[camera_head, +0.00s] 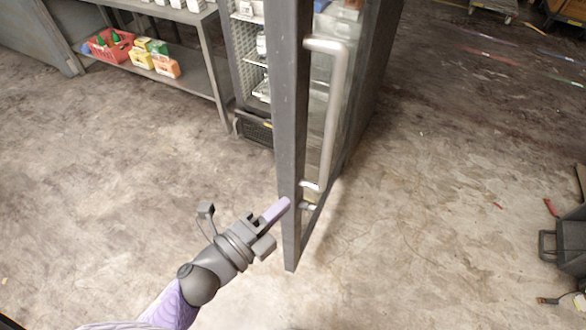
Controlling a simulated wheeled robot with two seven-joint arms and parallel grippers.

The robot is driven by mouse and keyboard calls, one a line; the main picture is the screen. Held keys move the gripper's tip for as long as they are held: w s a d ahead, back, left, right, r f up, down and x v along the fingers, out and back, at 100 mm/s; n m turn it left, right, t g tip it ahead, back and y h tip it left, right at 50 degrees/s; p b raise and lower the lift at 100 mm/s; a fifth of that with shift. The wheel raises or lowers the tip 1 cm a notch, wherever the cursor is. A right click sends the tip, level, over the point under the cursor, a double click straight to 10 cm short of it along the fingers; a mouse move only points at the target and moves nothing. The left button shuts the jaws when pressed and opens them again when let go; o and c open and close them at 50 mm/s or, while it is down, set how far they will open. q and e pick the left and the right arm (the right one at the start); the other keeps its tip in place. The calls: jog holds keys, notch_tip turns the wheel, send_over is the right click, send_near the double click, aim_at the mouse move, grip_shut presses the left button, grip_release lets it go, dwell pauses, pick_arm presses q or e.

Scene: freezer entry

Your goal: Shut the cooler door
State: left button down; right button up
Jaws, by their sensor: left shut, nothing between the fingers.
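The cooler door (288,120) stands open, its dark frame edge pointing toward me and its glass pane to the right of that edge. A silver handle (333,115) is on the door's right face. The cooler (247,50) shows behind and left of the door, with white shelves and some goods inside. My left gripper (276,211) is shut and empty, its fingertips at the lower part of the door's edge, on the left side. I cannot tell whether they touch it. My right gripper is not in view.
A metal shelf table (204,78) at the upper left carries a red basket (110,47) and small coloured cartons (153,57). A dark case (566,243) lies at the right edge. The floor on both sides of the door is mostly clear.

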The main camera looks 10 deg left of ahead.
aim_at(295, 167)
pick_arm(q)
jog(key=x, duration=1)
jog(key=shift+w+a+f, duration=0.1)
jog(key=shift+w+f, duration=0.05)
jog(key=shift+w, duration=0.15)
jog(key=shift+w+a+p, duration=0.15)
jog(key=shift+a+p, duration=0.1)
jog(key=shift+a, duration=0.7)
jog(key=shift+w+a+p, duration=0.2)
jog(key=shift+a, duration=0.75)
jog(key=shift+a, duration=0.1)
